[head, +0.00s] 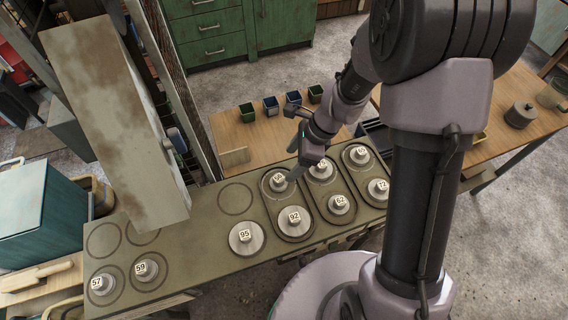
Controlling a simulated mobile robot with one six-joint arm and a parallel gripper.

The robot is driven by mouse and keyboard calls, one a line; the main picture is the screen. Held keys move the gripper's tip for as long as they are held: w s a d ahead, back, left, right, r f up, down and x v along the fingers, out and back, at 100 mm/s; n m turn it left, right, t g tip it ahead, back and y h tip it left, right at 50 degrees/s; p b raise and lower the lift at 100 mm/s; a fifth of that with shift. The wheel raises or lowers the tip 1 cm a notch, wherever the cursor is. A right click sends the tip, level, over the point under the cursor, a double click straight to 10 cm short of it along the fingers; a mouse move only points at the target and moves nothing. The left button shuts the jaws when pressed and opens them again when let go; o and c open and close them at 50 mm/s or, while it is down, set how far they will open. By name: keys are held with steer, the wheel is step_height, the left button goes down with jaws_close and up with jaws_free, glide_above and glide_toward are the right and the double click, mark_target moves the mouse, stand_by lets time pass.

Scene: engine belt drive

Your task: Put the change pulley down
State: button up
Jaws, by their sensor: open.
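Several grey change pulleys with white number tags stand on a long olive-green bench. My gripper (296,172) is open, with its fingers pointing down beside a pulley (273,188) in the back row. That pulley sits in a ringed place of the bench, and its tag is hard to read. I cannot tell whether the fingers touch it. Pulley 92 (301,231) is just in front, and pulley 95 (246,246) is to the left. Pulley 62 (340,212) and another pulley (320,176) stand to the right of the gripper.
Pulleys 57 (103,293) and 59 (147,277) stand at the bench's left end. An empty ringed place (235,199) lies left of the gripper. A tall beige cabinet (120,120) rises at the left. A wooden table (240,135) with small bins is behind.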

steer(key=s+d+r+n+t, duration=0.1)
steer(key=s+r+n, duration=0.15)
steer(key=r, duration=0.45)
steer(key=s+r+n+t, duration=0.1)
steer(key=r+n, duration=0.2)
steer(key=r, duration=0.5)
steer(key=s+d+r+n+t+h, duration=0.2)
steer(key=s+d+r+n+t, duration=0.1)
steer(key=s+r+n, duration=0.6)
steer(key=s+r, duration=0.1)
steer(key=s, duration=0.3)
steer(key=shift+s+d+h, duration=0.15)
steer(key=shift+d+h, duration=0.05)
steer(key=shift+h, duration=0.1)
